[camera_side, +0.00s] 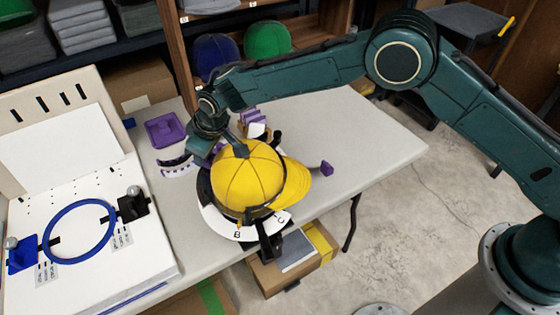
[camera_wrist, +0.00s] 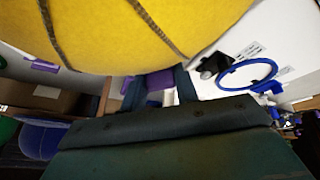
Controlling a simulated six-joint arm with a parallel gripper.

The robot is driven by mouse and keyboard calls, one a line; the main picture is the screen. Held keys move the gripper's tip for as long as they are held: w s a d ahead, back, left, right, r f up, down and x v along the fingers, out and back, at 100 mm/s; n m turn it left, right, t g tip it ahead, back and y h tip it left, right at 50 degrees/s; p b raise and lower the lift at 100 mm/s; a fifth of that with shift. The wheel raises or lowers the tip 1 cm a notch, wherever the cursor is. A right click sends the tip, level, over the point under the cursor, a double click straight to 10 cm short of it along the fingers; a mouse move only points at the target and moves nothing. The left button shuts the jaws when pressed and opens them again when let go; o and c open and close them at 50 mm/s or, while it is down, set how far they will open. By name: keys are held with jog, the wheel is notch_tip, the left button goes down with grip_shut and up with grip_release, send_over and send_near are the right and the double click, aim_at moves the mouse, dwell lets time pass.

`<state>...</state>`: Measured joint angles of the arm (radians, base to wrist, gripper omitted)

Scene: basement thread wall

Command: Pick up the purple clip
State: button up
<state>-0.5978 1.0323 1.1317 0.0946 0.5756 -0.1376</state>
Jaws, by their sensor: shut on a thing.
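My gripper (camera_side: 216,149) is at the left side of the yellow cap (camera_side: 247,178), its fingers pointing down. In the wrist view, the two fingers (camera_wrist: 160,88) are on either side of a purple clip (camera_wrist: 159,82), and they are shut on it. Only part of the clip shows, as the fingers and wrist hide the rest. In the side view, a bit of purple shows by the fingers. The cap sits on a round holder (camera_side: 228,226) with a white, lettered band, and it fills the top of the wrist view.
A white board (camera_side: 88,200) with a blue hoop (camera_side: 79,232) stands left. The table's right part (camera_side: 365,140) is clear.

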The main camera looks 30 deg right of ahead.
aim_at(208, 162)
notch_tip(208, 162, up, 19)
dwell(0.5)
jog(key=shift+r, duration=0.15)
dwell(0.5)
jog(key=shift+w+a+v, duration=0.15)
jog(key=shift+v, duration=0.75)
jog(key=shift+w+a+v, duration=0.15)
jog(key=shift+v, duration=0.8)
jog(key=shift+r, duration=0.15)
